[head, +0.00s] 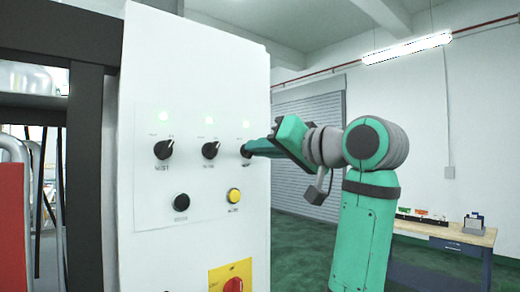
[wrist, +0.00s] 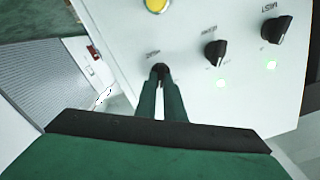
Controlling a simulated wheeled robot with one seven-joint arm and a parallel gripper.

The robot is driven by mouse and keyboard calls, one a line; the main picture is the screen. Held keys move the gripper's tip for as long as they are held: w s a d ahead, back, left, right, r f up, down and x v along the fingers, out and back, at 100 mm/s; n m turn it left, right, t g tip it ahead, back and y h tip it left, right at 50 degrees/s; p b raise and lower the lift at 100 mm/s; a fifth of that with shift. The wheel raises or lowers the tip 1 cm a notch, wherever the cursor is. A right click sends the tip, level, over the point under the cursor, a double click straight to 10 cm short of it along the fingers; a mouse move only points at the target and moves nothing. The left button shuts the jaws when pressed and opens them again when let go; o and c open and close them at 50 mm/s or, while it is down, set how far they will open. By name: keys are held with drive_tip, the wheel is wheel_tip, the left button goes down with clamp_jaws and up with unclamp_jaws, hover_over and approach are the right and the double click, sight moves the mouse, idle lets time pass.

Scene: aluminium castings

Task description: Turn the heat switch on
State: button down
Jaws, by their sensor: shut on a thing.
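A white control panel (head: 195,80) carries a row of three black rotary switches, each with a pale green lamp above. The labels are too small to read with certainty, so I cannot tell which is the heat switch from its label. My gripper (head: 250,149) is shut on the right-hand switch (head: 244,152), mostly hidden by the fingers. In the wrist view my gripper (wrist: 160,78) pinches that switch (wrist: 161,69) from both sides, and its pointer angle cannot be told. The middle switch (head: 210,150) and left switch (head: 164,149) have tilted pointers.
Below the row are a black button (head: 181,202) and a yellow button (head: 233,195). A red rotary switch on a yellow plate (head: 232,284) is lower down. A dark frame (head: 85,150) stands left of the panel. A workbench (head: 450,235) is at the right, with open floor between.

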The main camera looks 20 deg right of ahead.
drive_tip(key=c, duration=1.9)
unclamp_jaws()
drive_tip(key=shift+o, duration=0.2)
drive_tip(key=v, duration=1.1)
drive_tip(key=shift+w, duration=0.1)
